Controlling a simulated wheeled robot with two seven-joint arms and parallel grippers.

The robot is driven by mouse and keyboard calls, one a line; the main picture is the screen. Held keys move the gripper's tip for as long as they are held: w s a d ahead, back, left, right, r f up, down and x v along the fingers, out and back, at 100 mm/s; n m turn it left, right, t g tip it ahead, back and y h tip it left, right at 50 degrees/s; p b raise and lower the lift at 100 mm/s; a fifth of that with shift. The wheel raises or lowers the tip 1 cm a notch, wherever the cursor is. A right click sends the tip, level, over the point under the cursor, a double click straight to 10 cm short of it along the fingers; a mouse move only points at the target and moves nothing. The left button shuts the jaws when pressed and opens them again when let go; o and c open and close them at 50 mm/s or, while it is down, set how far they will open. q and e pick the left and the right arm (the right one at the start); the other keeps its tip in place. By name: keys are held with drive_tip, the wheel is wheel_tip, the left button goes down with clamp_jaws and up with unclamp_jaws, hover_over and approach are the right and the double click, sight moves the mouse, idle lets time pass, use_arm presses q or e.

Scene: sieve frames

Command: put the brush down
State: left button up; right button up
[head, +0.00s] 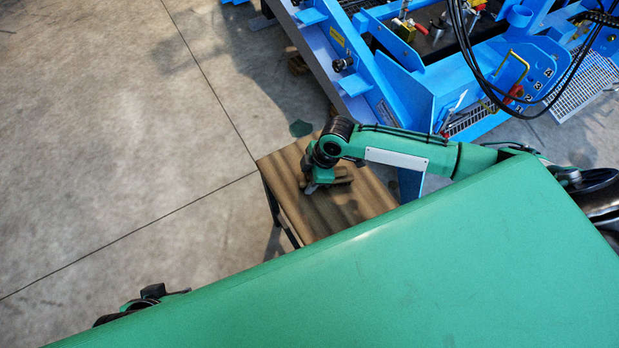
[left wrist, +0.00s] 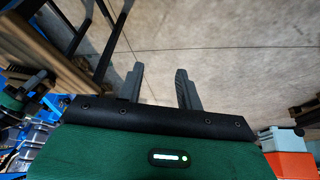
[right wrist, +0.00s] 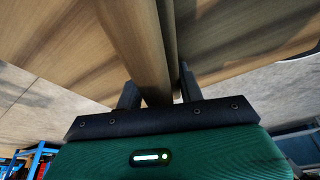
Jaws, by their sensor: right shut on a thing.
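My right gripper (head: 318,184) is over the small wooden table (head: 366,208) in the head view. In the right wrist view my right gripper (right wrist: 159,88) is shut on the brush (right wrist: 140,45), whose wooden body stretches away between the fingers, close to the tabletop (right wrist: 225,30). In the head view part of what looks like the brush (head: 343,176) shows beside the gripper; the rest is hidden by it. I cannot tell whether the brush touches the tabletop. My left gripper (left wrist: 160,88) is open and empty above the concrete floor.
A large blue machine frame (head: 400,85) with black hoses (head: 470,50) stands just behind and right of the table. Open concrete floor (head: 120,130) lies to the left. An orange and grey box (left wrist: 285,145) shows at the right of the left wrist view.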

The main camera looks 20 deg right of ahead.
drive_tip(key=o, duration=1.3)
drive_tip(key=shift+f, duration=0.1)
